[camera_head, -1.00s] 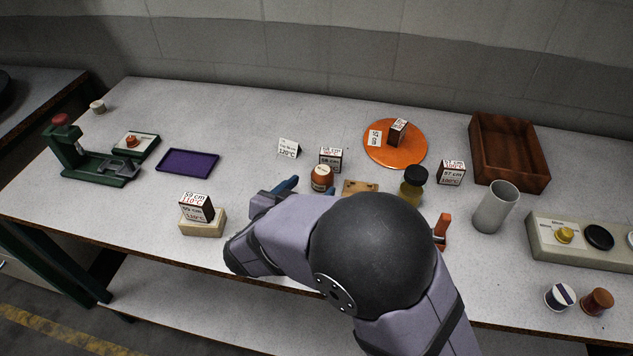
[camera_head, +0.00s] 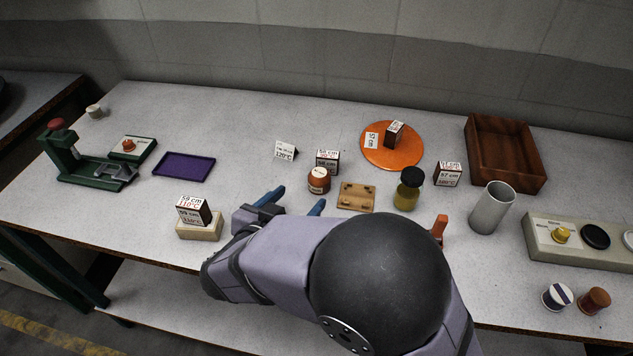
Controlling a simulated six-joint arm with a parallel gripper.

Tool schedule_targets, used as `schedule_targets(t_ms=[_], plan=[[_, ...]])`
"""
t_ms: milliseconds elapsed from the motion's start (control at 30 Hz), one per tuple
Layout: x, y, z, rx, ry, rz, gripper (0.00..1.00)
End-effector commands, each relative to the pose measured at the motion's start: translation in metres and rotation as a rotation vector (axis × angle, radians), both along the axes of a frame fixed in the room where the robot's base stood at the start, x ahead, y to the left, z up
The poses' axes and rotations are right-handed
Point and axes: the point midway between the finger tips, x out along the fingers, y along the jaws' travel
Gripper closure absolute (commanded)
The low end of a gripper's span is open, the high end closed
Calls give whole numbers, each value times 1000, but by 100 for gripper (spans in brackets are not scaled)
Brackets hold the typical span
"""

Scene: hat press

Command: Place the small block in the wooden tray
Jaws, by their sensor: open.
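The wooden tray (camera_head: 535,181) is an empty reddish-brown open box at the back right. Several small dark brown blocks with white labelled faces are in view. One block (camera_head: 193,210) sits on a cream base at the front left. Another block (camera_head: 327,160) stands behind the orange-brown jar. A third block (camera_head: 395,134) is on the orange disc, and another block (camera_head: 448,174) stands just left of the tray. I cannot tell which one the task means. My gripper (camera_head: 293,203) shows two blue fingertips apart, right of the cream base. It is open, and nothing shows between its fingers.
An orange-brown jar (camera_head: 319,181), a small wooden plate (camera_head: 357,196), a yellow jar (camera_head: 408,189) and a grey cylinder (camera_head: 491,208) stand between my gripper and the tray. A purple tray (camera_head: 184,167) and green press (camera_head: 88,165) are at left.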

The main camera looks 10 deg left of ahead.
Motion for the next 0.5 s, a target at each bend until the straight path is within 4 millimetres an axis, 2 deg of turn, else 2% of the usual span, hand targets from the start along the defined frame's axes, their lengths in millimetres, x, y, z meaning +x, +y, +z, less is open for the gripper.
schedule_targets(t_ms=[100, 200, 500], plan=[[21, -6, -8, -2, 1, -8, 35], [33, -8, -12, -2, 1, -5, 35], [45, -10, -18, -1, 0, -5, 35]])
